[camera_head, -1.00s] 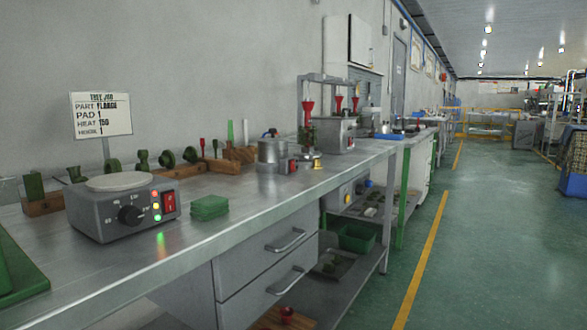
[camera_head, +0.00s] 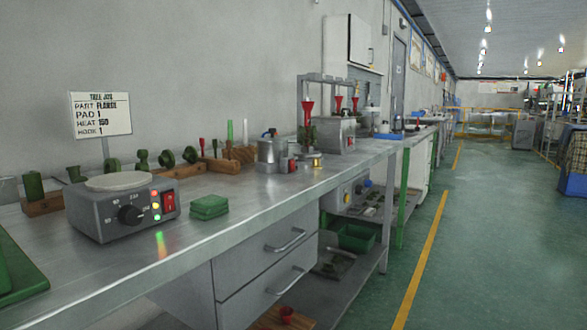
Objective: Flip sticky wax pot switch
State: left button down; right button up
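A small silver metal pot (camera_head: 271,151) stands on the steel bench in the middle of the view, and I take it for the sticky wax pot. A small red switch (camera_head: 292,165) is on its front right side; its position is too small to tell. Nearer, at the left, a grey hot plate unit (camera_head: 110,215) with a pale round top has a black dial, a red rocker switch (camera_head: 168,202) and several lit indicator lights. Neither of my grippers is in view.
Green wax pads (camera_head: 209,207) lie right of the hot plate. A sign (camera_head: 101,115) stands behind it, near green wax parts on wooden blocks. A green floor (camera_head: 480,240) runs open at the right.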

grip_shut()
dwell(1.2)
